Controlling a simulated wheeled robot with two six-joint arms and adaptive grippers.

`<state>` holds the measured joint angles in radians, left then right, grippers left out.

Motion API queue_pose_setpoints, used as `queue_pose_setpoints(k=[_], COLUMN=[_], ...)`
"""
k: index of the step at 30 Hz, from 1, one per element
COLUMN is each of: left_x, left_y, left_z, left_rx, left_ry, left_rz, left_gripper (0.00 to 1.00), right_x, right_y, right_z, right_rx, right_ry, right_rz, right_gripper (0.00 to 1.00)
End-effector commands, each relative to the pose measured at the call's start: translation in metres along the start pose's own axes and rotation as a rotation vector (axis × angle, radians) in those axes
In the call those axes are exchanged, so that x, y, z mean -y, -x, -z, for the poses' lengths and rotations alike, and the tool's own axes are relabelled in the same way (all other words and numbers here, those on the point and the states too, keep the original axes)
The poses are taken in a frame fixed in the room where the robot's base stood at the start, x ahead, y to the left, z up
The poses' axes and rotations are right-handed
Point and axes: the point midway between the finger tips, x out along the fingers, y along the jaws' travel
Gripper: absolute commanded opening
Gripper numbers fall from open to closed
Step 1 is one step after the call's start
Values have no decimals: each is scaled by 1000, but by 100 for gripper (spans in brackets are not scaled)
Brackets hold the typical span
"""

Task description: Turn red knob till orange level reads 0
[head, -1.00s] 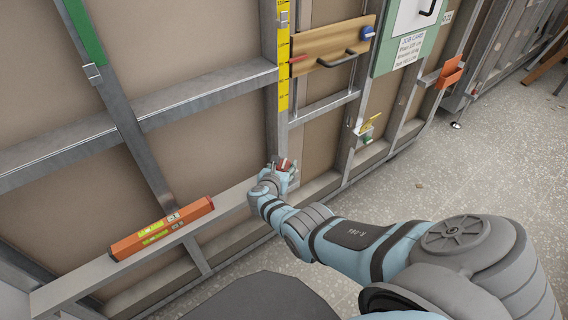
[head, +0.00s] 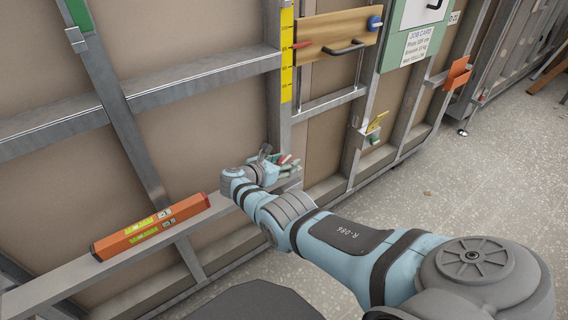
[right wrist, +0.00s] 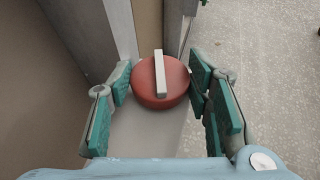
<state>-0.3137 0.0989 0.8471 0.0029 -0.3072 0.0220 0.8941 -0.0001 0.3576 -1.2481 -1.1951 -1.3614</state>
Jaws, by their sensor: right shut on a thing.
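The red knob (right wrist: 160,82) is round with a pale raised bar across its face, upright in the right wrist view. It sits on the metal frame, and only a bit of red (head: 285,159) shows in the head view. My right gripper (right wrist: 160,88) is shut on the red knob, with teal finger pads on its left and right sides. In the head view the right gripper (head: 280,162) is at the post's lower part. The orange level (head: 153,228) lies along the rail to the left. Its yellow-green windows are too small to read. My left gripper is out of view.
A yellow scale (head: 287,55) runs up the post above the knob. A wooden board (head: 335,35) with a dark handle is fixed to its right. A yellow part (head: 376,122) and an orange part (head: 457,73) are further right. Open floor (head: 440,190) lies at right.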

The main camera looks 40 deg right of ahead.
Motion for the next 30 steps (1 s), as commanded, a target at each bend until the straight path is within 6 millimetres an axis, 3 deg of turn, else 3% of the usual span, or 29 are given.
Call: queue_pose_setpoints(k=[1,3,4,8,23,30], left_x=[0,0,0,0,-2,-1], left_y=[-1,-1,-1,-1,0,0], left_z=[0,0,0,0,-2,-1], left_rx=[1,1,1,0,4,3], left_ry=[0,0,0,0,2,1], left_rz=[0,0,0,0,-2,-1], left_gripper=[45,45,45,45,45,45], right_x=[4,4,4,4,2,3], right_y=[0,0,0,0,2,32], right_z=[14,14,14,14,8,9], right_rx=[-24,-24,-24,-24,-15,-18], right_ry=[8,8,8,8,3,1], right_rz=[7,6,6,6,3,1], right_gripper=[17,17,47,66,66,66])
